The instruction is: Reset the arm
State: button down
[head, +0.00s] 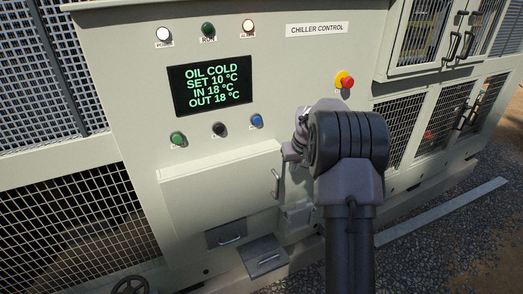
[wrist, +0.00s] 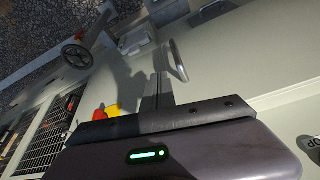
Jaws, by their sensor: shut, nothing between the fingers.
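My arm rises from the bottom of the head view, its thick dark joint in front of the chiller cabinet (head: 220,125). My gripper is hidden behind my arm's links there. In the wrist view, my gripper (wrist: 158,88) shows as a dark body with a green light along the bottom and narrow fingers pointing up the picture. The fingers are together, with nothing between them. A metal door handle (wrist: 178,60) appears just right of the fingertips; whether they touch cannot be told. The handle (head: 276,183) is on the lower cabinet door (head: 215,190), which looks closed.
The display (head: 210,84) reads OIL COLD, SET 10, IN 18, OUT 18 °C. A red-and-yellow stop button (head: 344,80) sits right of it. A handwheel (head: 130,286) is at lower left. Gravel lies right.

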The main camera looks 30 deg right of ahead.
jog(key=s+a+r+b, duration=0.3)
jog(key=s+a, duration=0.2)
jog(key=a, duration=0.3)
jog(key=s+a+r+t+y+b, duration=0.1)
jog(key=s+a+r+b, duration=0.1)
jog(key=s+a+b, duration=0.45)
jog(key=s+a+r+b, duration=0.1)
jog(key=s+a+r, duration=0.2)
jog(key=a, duration=0.6)
jog(key=s+a+f+y+b, duration=0.1)
jog(key=s+a+f, duration=0.3)
jog(key=s, duration=0.5)
jog(key=s+a+f+m+y+b, duration=0.1)
jog(key=s+a+f+b, duration=0.3)
jog(key=s, duration=0.6)
jog(key=shift+s+a+t, duration=0.25)
jog(key=shift+a+t, duration=0.05)
jog(key=shift+a, duration=0.85)
